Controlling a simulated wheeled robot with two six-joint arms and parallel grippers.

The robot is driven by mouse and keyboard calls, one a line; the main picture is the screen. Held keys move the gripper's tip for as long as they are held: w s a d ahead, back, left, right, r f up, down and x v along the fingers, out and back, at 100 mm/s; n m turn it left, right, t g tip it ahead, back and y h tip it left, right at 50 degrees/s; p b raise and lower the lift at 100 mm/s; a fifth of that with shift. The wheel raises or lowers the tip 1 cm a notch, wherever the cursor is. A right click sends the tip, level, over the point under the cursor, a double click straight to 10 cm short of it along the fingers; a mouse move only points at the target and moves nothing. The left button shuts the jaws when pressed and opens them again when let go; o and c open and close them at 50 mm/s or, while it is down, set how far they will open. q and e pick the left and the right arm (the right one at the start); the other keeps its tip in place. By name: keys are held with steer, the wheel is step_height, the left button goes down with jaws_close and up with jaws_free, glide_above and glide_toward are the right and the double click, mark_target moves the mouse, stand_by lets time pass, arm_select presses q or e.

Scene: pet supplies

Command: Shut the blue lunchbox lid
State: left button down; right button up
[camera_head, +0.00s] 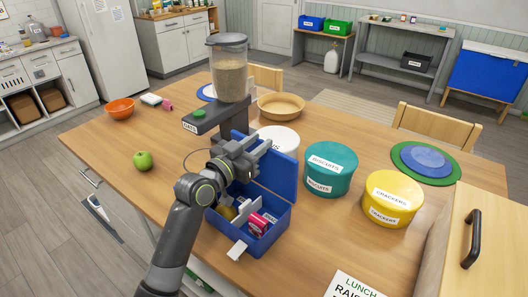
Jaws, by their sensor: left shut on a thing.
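The blue lunchbox (276,228) stands on the wooden table with its inside showing. Its blue lid (284,176) stands up at the back of the box, open. Inside are a pink-red packet and other small items, partly hidden by my left arm. My left gripper (258,147) is at the upper left part of the lid and appears shut on it; the arm hides part of the contact. A white tag (237,250) shows at the front of the box. My right gripper is not in view.
A teal biscuits tin (331,170) and a yellow crackers tin (390,200) stand right of the lunchbox. A white round container (280,139) and an oats dispenser (229,75) stand behind it. A green apple (143,160) lies left.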

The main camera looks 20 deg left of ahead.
arm_select(q)
steer(key=shift+s+a+f+t+h+b, duration=0.25)
steer(key=shift+s+b, duration=0.2)
steer(key=shift+b, duration=0.3)
steer(key=shift+s+a+t+b, duration=0.15)
steer(key=shift+s+t+b, duration=0.25)
steer(key=shift+b, duration=0.35)
steer(key=shift+s+a+f+t+h+b, duration=0.15)
steer(key=shift+s+a+t+b, duration=0.1)
steer(key=shift+s+b, duration=0.4)
steer(key=shift+w, duration=0.15)
steer(key=c, duration=1.1)
jaws_free()
steer(key=b+v, duration=0.1)
steer(key=v, duration=1.6)
steer(key=shift+b, duration=0.35)
